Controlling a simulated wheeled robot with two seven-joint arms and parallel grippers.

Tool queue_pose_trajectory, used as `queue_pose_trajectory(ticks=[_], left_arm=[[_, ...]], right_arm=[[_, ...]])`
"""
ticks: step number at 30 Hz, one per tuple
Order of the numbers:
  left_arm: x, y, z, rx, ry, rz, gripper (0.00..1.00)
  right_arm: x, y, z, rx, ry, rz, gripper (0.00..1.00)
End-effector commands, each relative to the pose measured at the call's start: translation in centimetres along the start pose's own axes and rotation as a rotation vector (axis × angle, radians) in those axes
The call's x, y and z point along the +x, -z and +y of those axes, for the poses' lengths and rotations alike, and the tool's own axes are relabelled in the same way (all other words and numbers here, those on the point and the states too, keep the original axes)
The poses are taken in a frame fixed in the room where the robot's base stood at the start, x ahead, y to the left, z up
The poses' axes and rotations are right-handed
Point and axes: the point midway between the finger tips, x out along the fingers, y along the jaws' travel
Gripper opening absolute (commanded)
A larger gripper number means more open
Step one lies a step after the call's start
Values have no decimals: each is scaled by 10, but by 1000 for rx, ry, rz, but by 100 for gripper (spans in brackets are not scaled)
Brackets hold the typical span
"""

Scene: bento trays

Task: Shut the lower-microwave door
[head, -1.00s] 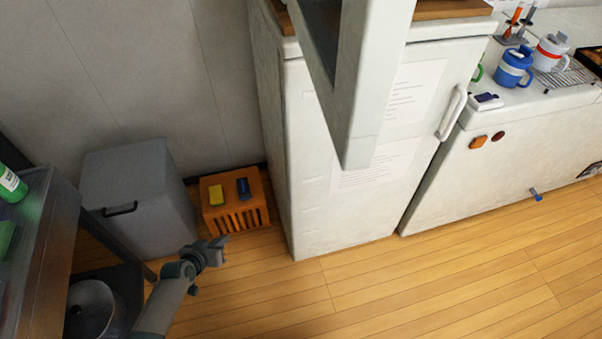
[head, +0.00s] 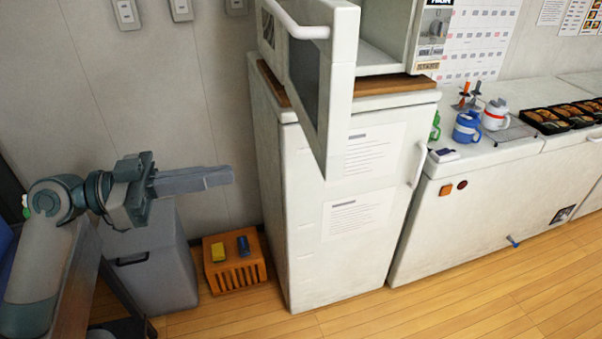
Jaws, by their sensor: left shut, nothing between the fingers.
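The lower microwave (head: 385,58) stands on a wooden board on top of a white fridge, cut off by the top of the head view. Its door (head: 341,90) is swung wide open toward me, with a white bar handle (head: 296,27) near its top edge. The open cavity shows to the right of the door. My left gripper (head: 230,175) is shut and empty. It points right, to the left of the door and lower than the handle, apart from both. My right gripper is not in view.
The white fridge (head: 300,220) stands under the microwave. A grey bin (head: 165,265) and an orange crate (head: 236,279) stand on the floor at left. A white counter (head: 440,220) with mugs and bento trays extends right. The wooden floor in front is clear.

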Motion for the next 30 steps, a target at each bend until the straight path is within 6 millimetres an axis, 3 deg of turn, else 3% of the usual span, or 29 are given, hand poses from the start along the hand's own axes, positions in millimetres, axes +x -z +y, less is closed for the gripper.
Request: queue_pose_trajectory(ticks=[17,23,30], left_arm=[[6,5,5,8,-14,0,0],[24,8,5,8,-15,1,0],[62,9,6,6,-15,3,0]], right_arm=[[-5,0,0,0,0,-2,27],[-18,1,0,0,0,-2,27],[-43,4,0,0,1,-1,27]])
